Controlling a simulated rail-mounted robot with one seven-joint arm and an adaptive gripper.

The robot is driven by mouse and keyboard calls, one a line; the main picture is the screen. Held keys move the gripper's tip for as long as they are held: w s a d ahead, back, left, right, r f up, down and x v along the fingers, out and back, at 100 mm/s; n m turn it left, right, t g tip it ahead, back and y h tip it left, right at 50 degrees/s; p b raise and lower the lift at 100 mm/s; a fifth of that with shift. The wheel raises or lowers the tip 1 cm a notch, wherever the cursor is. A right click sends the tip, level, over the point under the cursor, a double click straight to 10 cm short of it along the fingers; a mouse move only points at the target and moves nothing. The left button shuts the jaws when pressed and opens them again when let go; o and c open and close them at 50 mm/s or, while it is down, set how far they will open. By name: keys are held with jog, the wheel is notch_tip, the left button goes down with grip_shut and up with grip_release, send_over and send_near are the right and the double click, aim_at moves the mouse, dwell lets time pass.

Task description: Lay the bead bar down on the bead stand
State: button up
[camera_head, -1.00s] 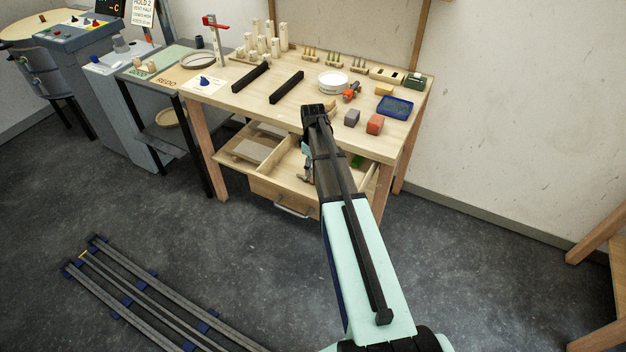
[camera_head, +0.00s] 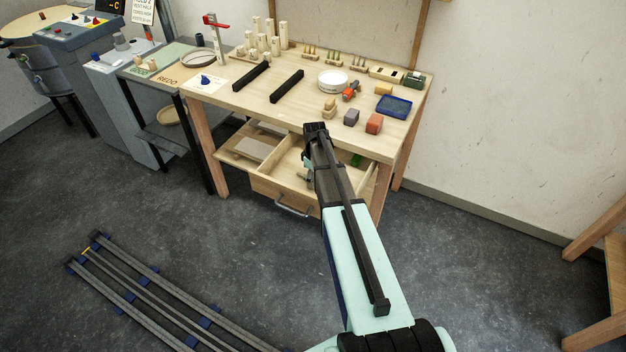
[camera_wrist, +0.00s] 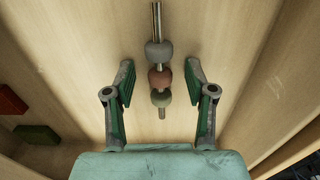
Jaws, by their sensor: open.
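The bead bar (camera_wrist: 158,60), a thin metal rod with grey, reddish-brown and grey-green beads, lies in the open wooden drawer in the wrist view. My gripper (camera_wrist: 160,76) is open, its two green-padded fingers on either side of the beads without touching them. How far the fingertips are above the bar is hard to tell. In the head view my arm reaches down over the drawer (camera_head: 268,186) and hides the bar and most of the gripper. A small tan wooden piece (camera_head: 329,110) on the workbench may be the bead stand; I cannot tell for sure.
Two black bars (camera_head: 287,86) lie further left. In the wrist view, red and green (camera_wrist: 37,134) pieces lie left of my gripper.

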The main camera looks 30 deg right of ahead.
grip_shut()
jog(key=shift+r, duration=0.1)
